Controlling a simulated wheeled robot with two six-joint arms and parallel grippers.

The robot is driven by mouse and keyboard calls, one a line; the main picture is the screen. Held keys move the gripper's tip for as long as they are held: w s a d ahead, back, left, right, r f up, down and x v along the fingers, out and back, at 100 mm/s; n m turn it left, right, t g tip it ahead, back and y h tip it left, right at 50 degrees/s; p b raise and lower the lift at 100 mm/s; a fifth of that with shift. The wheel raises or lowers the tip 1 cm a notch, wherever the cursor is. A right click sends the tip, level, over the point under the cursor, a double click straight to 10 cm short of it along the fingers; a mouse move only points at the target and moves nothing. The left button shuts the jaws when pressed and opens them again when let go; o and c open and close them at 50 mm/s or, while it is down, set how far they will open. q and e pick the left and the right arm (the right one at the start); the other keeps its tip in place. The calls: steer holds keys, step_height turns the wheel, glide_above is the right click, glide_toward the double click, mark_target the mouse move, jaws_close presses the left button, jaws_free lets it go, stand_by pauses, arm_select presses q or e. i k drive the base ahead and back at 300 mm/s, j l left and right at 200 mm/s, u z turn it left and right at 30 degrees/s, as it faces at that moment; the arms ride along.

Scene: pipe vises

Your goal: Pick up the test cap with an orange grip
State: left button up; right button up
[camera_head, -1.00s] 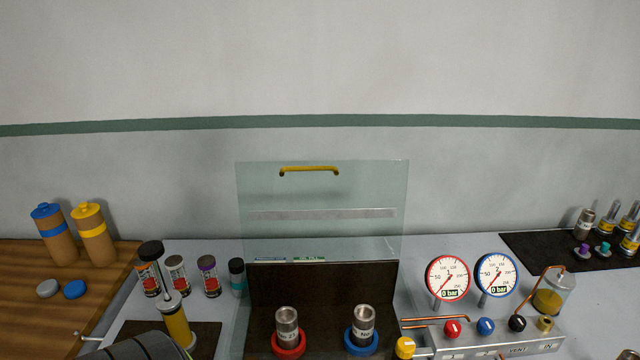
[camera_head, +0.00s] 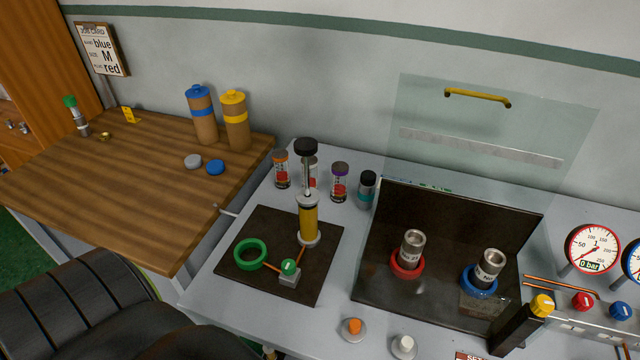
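A test cap with an orange grip (camera_head: 354,328) sits on the grey bench top near the front edge, left of a similar cap with a white grip (camera_head: 403,346). The orange grip stands up from a pale round disc. Black ribbed parts of my own arm fill the lower left of the head view. Neither of my gripper's fingertips can be made out, and nothing is seen touching the cap.
A yellow hand pump (camera_head: 309,222) and a green ring (camera_head: 250,254) stand on a dark mat left of the cap. Behind it are the red vise (camera_head: 406,265) and blue vise (camera_head: 479,283), with a clear shield (camera_head: 490,150). A wooden table (camera_head: 130,190) is at left.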

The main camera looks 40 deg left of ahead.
mark_target(354, 330)
steer(key=j+u, duration=0.15)
steer(key=u, duration=0.45)
steer(key=k+j+u, duration=0.15)
steer(key=k, duration=0.05)
